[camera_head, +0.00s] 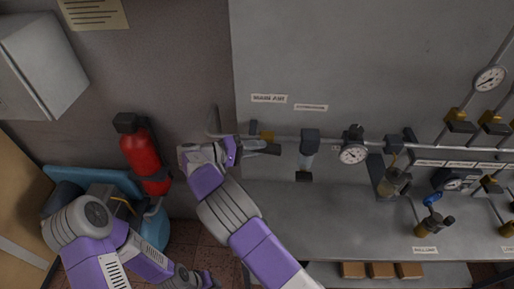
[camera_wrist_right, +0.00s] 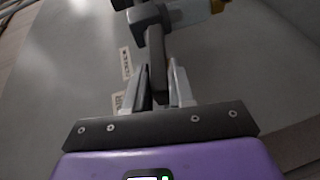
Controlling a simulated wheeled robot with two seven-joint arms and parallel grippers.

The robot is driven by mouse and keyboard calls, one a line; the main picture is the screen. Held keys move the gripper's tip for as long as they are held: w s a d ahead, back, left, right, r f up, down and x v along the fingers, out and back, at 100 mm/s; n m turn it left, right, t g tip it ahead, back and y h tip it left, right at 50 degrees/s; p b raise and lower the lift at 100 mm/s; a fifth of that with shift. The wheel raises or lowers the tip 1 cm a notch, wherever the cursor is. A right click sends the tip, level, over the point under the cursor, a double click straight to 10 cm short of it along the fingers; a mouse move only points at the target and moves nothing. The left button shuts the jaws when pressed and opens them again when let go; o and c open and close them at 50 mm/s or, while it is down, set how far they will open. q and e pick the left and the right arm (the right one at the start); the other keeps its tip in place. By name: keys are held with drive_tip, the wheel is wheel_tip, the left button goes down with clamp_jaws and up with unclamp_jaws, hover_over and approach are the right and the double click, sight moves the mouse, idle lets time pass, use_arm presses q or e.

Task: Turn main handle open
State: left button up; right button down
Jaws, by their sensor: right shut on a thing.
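The main handle is a dark grey lever (camera_head: 266,149) on the pipe at the brass valve (camera_head: 267,136), below the MAIN AIR label (camera_head: 268,98). In the right wrist view the lever (camera_wrist_right: 157,62) runs from the pipe fitting down between my finger pads. My right gripper (camera_head: 243,148) is at the lever's left end and is shut on it; the pads (camera_wrist_right: 162,88) lie on both sides. My left gripper (camera_head: 207,281) hangs low at the bottom of the head view, away from the panel, and its fingers are too unclear to tell.
Right of the lever, the pipe carries a filter (camera_head: 308,154), a gauge (camera_head: 352,153) and several more valves. A red extinguisher (camera_head: 143,155) and a blue container (camera_head: 156,228) stand at left. A grey wall box (camera_head: 38,68) is at upper left.

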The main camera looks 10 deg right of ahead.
drive_tip(key=shift+f+n+h+b, duration=0.35)
drive_tip(key=shift+h+b, duration=0.15)
drive_tip(key=shift+h, duration=0.6)
drive_tip(key=c, duration=1)
unclamp_jaws()
drive_tip(key=shift+c, duration=0.2)
drive_tip(key=a+b, duration=0.1)
drive_tip(key=a, duration=0.6)
drive_tip(key=shift+s+a, duration=0.3)
drive_tip(key=shift+s, duration=0.15)
